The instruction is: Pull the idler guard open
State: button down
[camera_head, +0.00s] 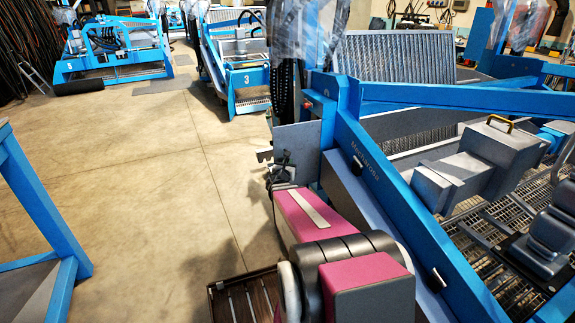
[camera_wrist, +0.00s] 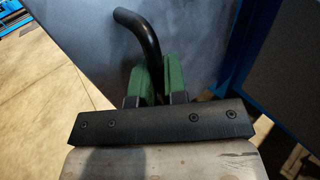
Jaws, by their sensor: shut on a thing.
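My gripper (camera_wrist: 159,76) has green finger pads, and they are shut on a black bent handle (camera_wrist: 138,32) in the wrist view. The handle's free end curves up and left above the pads. Behind it is a dark grey flat panel (camera_wrist: 92,48), which looks like the idler guard. In the head view a grey plate (camera_head: 298,148) stands at the blue machine's near end, beside my gripper (camera_head: 279,174). The handle cannot be made out there, and my arm covers part of the area.
The blue machine frame (camera_head: 385,190) runs down the right side, with grey boxes (camera_head: 462,180) over a mesh deck. A blue stand (camera_head: 40,215) is at the left edge. Concrete floor (camera_head: 165,165) between them is open. More blue machines (camera_head: 115,55) stand behind.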

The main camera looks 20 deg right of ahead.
jog(key=c, duration=1.2)
grip_release()
jog(key=shift+d, duration=0.15)
jog(key=shift+s, duration=0.1)
jog(key=v, duration=1)
jog(key=shift+s+a, duration=0.25)
